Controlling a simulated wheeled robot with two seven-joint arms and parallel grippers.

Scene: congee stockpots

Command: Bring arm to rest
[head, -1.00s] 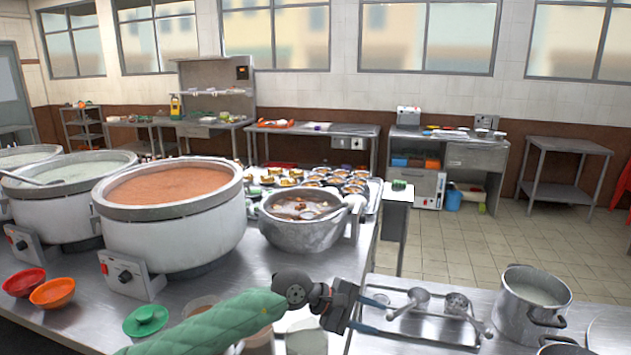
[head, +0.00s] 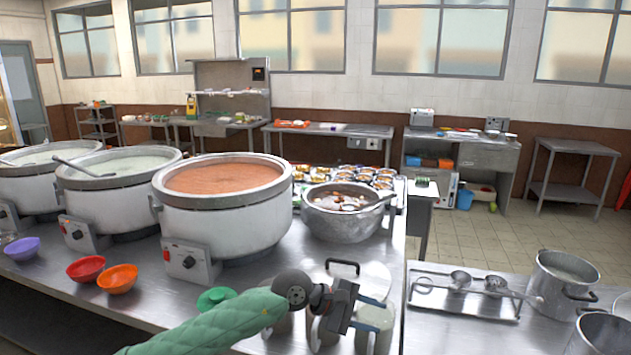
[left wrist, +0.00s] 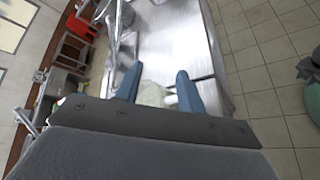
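My left arm, in a green quilted sleeve, reaches in from the bottom of the head view. Its dark left gripper (head: 374,312) is above the front of the steel counter (head: 265,330), in front of several lidded containers (head: 327,330). In the left wrist view the blue fingers of the left gripper (left wrist: 158,82) are spread apart with nothing held between them. A pale thing shows beyond the fingers, too blurred to name. My right gripper is in neither view.
A large pot of orange congee (head: 222,215) stands left of my gripper, a smaller steel pot (head: 345,222) behind it. A tray with ladles (head: 468,300) and a stockpot (head: 562,288) are right. Orange (head: 117,279) and red bowls (head: 86,268) sit left. Tiled floor (head: 475,240) is clear beyond.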

